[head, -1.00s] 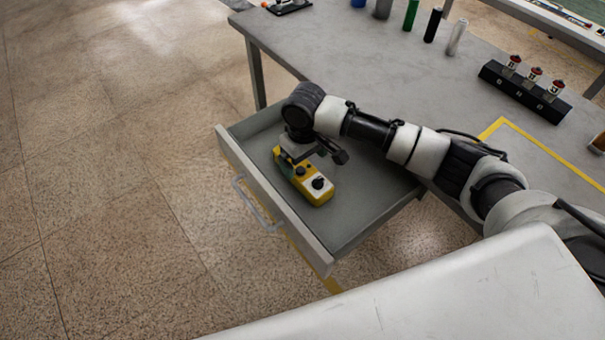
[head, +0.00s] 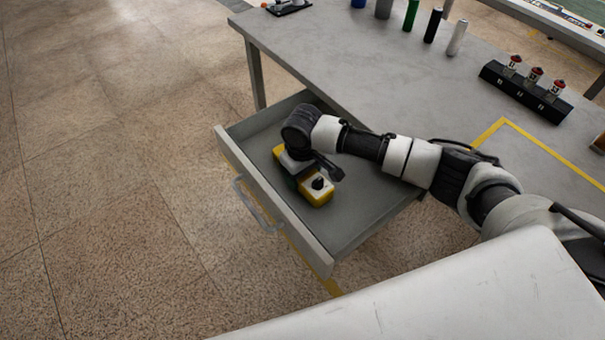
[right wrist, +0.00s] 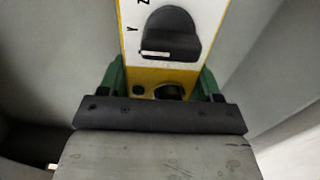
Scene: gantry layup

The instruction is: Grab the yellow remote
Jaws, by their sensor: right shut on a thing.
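The yellow remote (head: 318,190) lies in the open drawer, with a white top face and a black knob. Its middle is hidden under my right wrist in the head view. In the right wrist view the remote (right wrist: 170,72) runs up between the green fingers, its black knob large at the top. My right gripper (head: 293,172) points down into the drawer around the remote. In the right wrist view the gripper (right wrist: 162,85) has a finger on each side of the remote, shut on it. My left gripper is not in view.
The grey drawer (head: 277,233) is pulled out from under the grey table (head: 330,50). Several cylinders stand at the table's back, among them a green one (head: 410,15). A black block (head: 525,92) with small red-topped items sits at the right. Otherwise the drawer looks empty.

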